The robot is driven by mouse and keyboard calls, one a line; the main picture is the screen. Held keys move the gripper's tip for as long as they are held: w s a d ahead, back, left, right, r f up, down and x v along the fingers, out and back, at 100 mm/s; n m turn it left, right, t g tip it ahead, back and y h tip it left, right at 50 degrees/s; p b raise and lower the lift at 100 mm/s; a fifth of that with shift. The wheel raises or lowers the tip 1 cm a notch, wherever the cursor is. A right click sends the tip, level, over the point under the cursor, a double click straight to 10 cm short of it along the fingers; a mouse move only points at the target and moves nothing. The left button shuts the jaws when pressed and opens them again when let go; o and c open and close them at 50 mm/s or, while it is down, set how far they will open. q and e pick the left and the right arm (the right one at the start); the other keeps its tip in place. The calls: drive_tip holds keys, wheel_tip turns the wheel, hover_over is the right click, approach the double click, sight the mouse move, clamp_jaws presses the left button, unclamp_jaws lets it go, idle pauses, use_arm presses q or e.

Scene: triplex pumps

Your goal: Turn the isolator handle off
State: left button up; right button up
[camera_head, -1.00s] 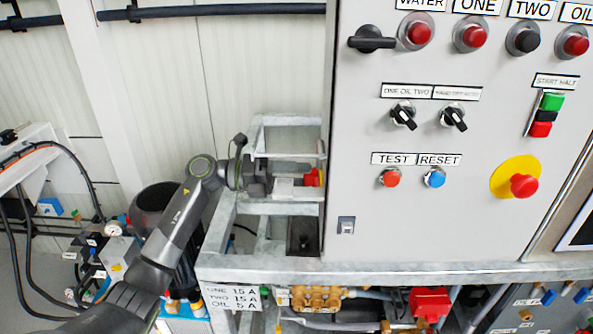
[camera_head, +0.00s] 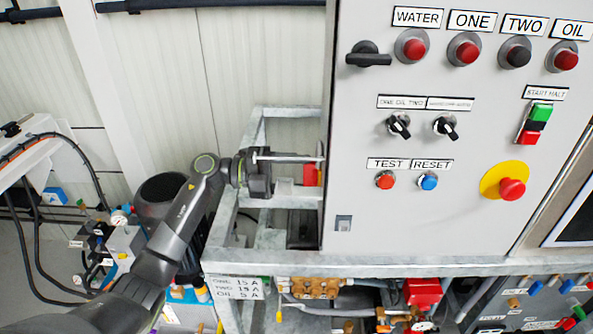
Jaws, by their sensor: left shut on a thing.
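The isolator handle (camera_head: 311,175) is a small red piece at the left side of the grey control cabinet, partly hidden by my gripper and the cabinet edge. My left gripper (camera_head: 305,166) reaches in from the left, with its fingers pointing right at the cabinet's side. One long finger passes along the top of the red handle. The gripper is shut on the handle, though the contact itself is mostly hidden. My right gripper is out of view.
The cabinet front (camera_head: 380,230) carries switches, buttons and a red emergency stop (camera_head: 512,189) on yellow. A galvanised frame (camera_head: 225,230) surrounds my left wrist below and behind. A black motor (camera_head: 160,195) stands behind my forearm. Pipes and valves sit below the cabinet.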

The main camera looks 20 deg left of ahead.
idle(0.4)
use_arm(q)
drive_tip(key=o, duration=1)
drive_tip(key=shift+a, duration=0.15)
drive_tip(key=b+v, duration=0.6)
drive_tip(key=v, duration=1.1)
drive_tip(key=shift+a+b, duration=0.15)
drive_tip(key=shift+b, duration=0.25)
drive_tip(key=shift+r, duration=0.1)
